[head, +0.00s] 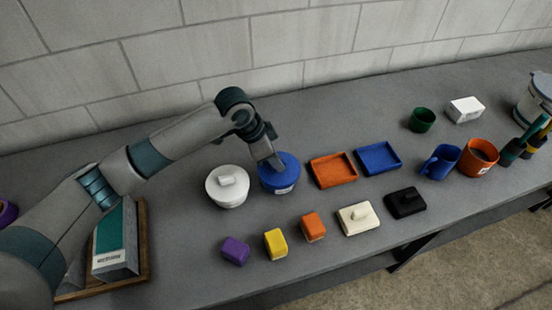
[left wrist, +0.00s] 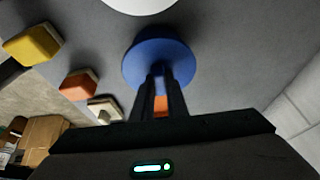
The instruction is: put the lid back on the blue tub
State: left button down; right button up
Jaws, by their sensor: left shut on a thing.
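The blue tub (head: 284,188) stands on the grey bench, just right of the white lidded tub, with a pale label on its front. A round blue lid (head: 287,162) is at the tub's top; it also fills the middle of the left wrist view (left wrist: 145,58). My left gripper (head: 275,164) reaches down over the lid from the left. Its fingers (left wrist: 160,78) are close together at the lid's middle, shut on it; they hide the grip point. I cannot tell whether the lid is fully seated or slightly raised. My right gripper is not in view.
A white lidded tub (head: 227,188) stands close on the left. An orange tray (head: 333,170) and a blue tray (head: 379,158) lie right. Mugs stand further right.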

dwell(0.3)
pick_arm(q)
jog(key=c, duration=1.2)
grip_release()
jog(key=shift+r, duration=0.1)
jog(key=shift+r+p, duration=2.35)
jog(key=shift+p, duration=0.2)
jog(key=shift+r+p, duration=0.35)
jog(key=shift+r, duration=0.7)
grip_shut()
jog(key=shift+f+b, duration=1)
jog(key=shift+f, duration=1.6)
